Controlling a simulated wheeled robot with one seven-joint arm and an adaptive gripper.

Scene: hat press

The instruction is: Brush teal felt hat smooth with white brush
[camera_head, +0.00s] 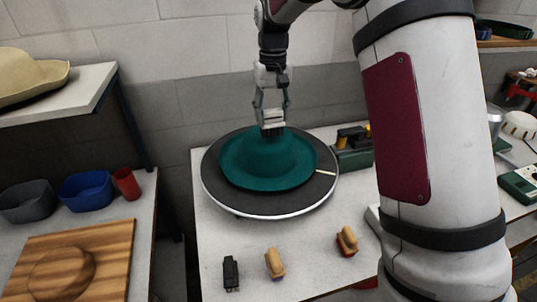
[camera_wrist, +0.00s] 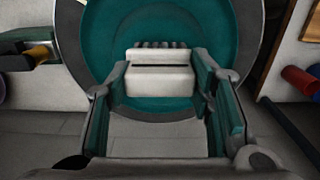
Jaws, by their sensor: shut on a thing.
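The teal felt hat (camera_head: 265,172) rests brim down on a round dark turntable (camera_head: 225,205) on the white table. Its brim also fills the top of the wrist view (camera_wrist: 110,50). My gripper (camera_head: 271,108) is above the hat's crown, shut on the white brush (camera_wrist: 160,75). The brush shows between both fingers in the wrist view, with dark bristles at its far edge. In the head view the bristles are at the top of the crown; whether they touch the felt I cannot tell.
A black brush (camera_head: 231,273) and two tan brushes (camera_head: 275,263) (camera_head: 347,241) lie in front of the turntable. A wooden block (camera_head: 68,270), a blue bin (camera_head: 87,190) and a red cup (camera_head: 126,184) are at left. A dark green device (camera_head: 352,158) stands behind right.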

